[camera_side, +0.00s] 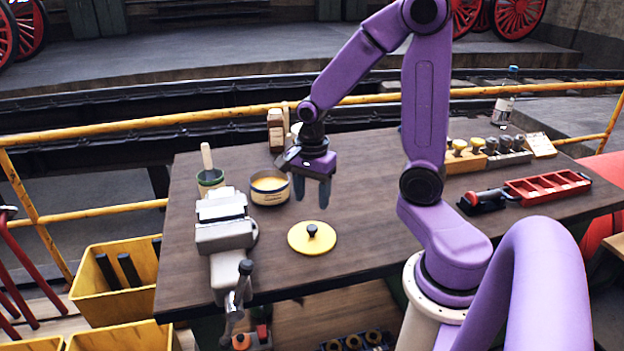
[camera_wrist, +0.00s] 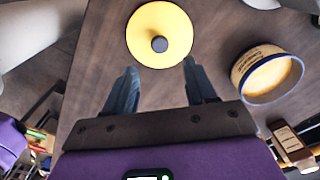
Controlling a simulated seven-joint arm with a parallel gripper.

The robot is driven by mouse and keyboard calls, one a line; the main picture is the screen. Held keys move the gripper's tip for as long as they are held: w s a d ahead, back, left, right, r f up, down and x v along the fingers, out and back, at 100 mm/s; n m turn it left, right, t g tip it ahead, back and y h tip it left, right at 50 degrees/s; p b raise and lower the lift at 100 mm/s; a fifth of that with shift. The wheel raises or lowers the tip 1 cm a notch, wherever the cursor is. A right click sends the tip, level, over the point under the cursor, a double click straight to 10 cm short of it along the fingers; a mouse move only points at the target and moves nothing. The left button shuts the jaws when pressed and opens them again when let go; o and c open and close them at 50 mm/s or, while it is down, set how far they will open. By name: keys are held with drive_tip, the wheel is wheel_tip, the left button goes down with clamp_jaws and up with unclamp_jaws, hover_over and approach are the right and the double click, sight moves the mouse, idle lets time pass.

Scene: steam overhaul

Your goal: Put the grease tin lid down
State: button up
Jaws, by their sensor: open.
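The grease tin lid (camera_side: 300,240) is a yellow disc with a dark knob, lying flat on the dark wooden bench in the side view. It also shows at the top of the wrist view (camera_wrist: 142,32). My gripper (camera_side: 312,193) is open and empty, apart from the lid and raised above the bench behind it. In the wrist view its two fingers (camera_wrist: 160,85) are spread, with the lid beyond their tips. The open grease tin (camera_side: 270,199), with yellowish contents, stands left of my gripper. It is on the right in the wrist view (camera_wrist: 268,90).
A grey vise (camera_side: 222,238) sits at the bench's front left edge. A green pot with a brush (camera_side: 210,180) stands behind it. A red tray (camera_side: 548,188) and a row of knobbed parts (camera_side: 490,150) are on the right. The bench around the lid is fairly clear.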

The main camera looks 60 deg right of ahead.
drive_tip(key=s+a+r+n, duration=0.2)
drive_tip(key=s+a+n, duration=0.4)
drive_tip(key=n, duration=0.9)
drive_tip(key=s+a+r+n, duration=0.3)
drive_tip(key=s+a+n, duration=0.3)
drive_tip(key=s+n, duration=0.4)
drive_tip(key=n, duration=0.5)
drive_tip(key=shift+s+a+r+n, duration=0.15)
drive_tip(key=shift+a+n, duration=0.05)
drive_tip(key=shift+n, duration=0.1)
